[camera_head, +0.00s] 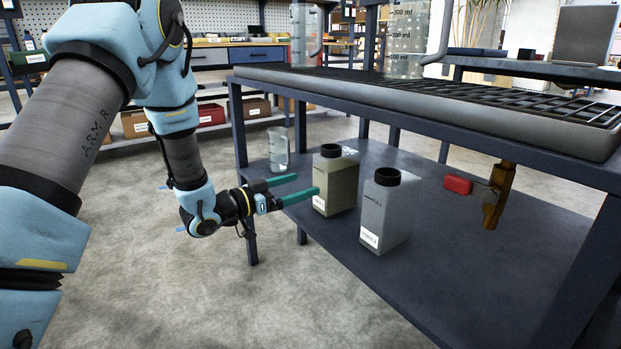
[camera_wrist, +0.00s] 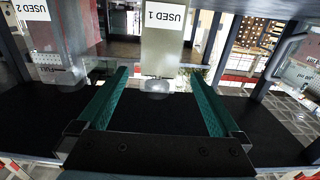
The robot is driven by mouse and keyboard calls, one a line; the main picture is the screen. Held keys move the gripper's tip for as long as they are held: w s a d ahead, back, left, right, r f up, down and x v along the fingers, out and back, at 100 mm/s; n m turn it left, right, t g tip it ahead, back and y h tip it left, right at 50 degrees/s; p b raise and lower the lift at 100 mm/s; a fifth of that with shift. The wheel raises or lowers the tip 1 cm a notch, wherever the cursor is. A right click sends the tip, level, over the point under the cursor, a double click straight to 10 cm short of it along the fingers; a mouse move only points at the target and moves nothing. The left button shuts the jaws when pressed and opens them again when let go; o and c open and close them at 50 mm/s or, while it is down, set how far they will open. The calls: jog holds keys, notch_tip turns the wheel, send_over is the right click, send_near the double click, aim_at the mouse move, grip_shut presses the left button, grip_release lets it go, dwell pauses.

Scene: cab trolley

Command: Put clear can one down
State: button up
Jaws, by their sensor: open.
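My gripper (camera_head: 305,184) is open and empty, level with the trolley's lower shelf. A yellowish can with a black cap (camera_head: 336,183) stands upright on that shelf, just beyond the fingertips. In the wrist view, which looks upside down, a can labelled "USED 1" (camera_wrist: 162,48) shows between and beyond the two green fingers (camera_wrist: 160,74). A grey can with a black cap (camera_head: 387,212) stands to its right; the wrist view shows a can labelled "USED 2" (camera_wrist: 52,40) at the left. I see no can labelled as clear.
A glass beaker (camera_head: 279,150) stands at the shelf's far left corner. The lower shelf (camera_head: 440,250) is bare in front and right of the cans. A brass valve with a red handle (camera_head: 458,185) hangs under the trolley's top tray (camera_head: 440,112). Measuring jugs (camera_head: 407,40) stand above.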

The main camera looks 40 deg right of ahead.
jog(key=shift+a, duration=0.35)
jog(key=shift+w, duration=0.1)
jog(key=w+a+n+t+y, duration=0.5)
jog(key=w+a+t+y, duration=0.15)
jog(key=w+a, duration=0.5)
jog(key=w+a+n+t+y, duration=0.1)
jog(key=w+a+n+y, duration=0.15)
jog(key=a, duration=0.45)
jog(key=w+a+n+t+y, duration=0.1)
jog(key=a+n+t+y, duration=0.15)
jog(key=a, duration=0.35)
jog(key=s+a+f+n+g+y, duration=0.1)
jog(key=s+a+n+g+y, duration=0.3)
jog(key=a, duration=0.9)
jog(key=s+a+n+g+y, duration=0.2)
jog(key=s+a, duration=0.6)
jog(key=s, duration=0.5)
jog(key=shift+s+a+n+g, duration=0.25)
jog(key=shift+n+g, duration=0.45)
